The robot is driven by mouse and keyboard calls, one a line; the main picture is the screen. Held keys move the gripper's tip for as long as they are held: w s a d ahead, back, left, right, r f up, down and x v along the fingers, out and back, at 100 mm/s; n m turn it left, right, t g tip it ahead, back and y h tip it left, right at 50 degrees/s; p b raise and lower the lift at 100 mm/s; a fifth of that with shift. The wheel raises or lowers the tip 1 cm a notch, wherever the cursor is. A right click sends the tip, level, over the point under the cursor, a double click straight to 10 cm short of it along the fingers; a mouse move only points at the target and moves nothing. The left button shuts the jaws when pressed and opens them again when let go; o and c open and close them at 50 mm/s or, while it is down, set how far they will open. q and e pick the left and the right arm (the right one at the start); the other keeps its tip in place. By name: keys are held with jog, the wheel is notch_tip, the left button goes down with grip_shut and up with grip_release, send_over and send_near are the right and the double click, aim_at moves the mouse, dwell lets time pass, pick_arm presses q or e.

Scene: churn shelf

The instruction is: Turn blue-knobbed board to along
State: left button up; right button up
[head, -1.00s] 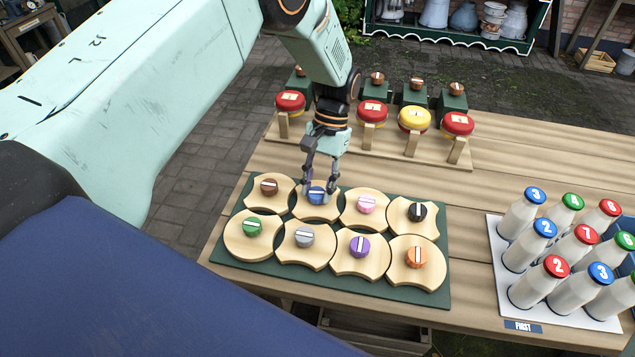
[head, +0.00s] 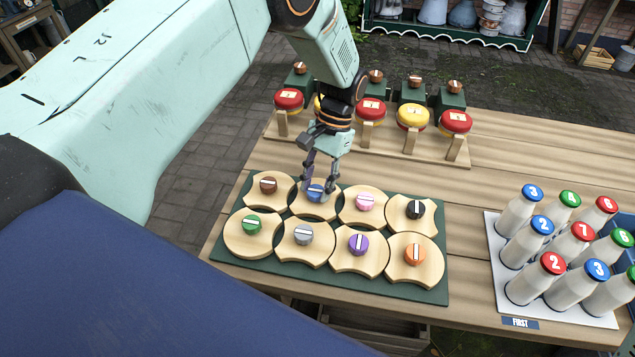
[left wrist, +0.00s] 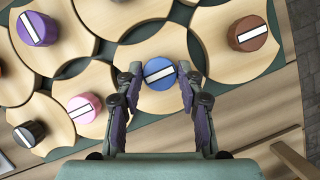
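The blue-knobbed board (head: 322,211) is a pale wooden disc in the back row of a green tray (head: 430,293), between the brown-knobbed and pink-knobbed boards. Its blue knob (head: 314,189) has a white stripe; the knob also shows in the left wrist view (left wrist: 158,85), where the stripe runs slanted between my fingers. My left gripper (head: 320,186) points down over this board, one finger on each side of the knob. In the left wrist view the left gripper (left wrist: 160,72) looks open, with narrow gaps beside the knob. My right gripper is not in view.
Neighbouring boards with brown (head: 268,185), pink (head: 365,202), grey (head: 303,234) and green (head: 252,224) knobs sit close around. Behind stands a rack with red and yellow round tops (head: 413,116). Capped milk bottles (head: 522,245) stand at the right.

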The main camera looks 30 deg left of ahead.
pick_arm(q)
jog(key=o, duration=0.3)
dwell(0.5)
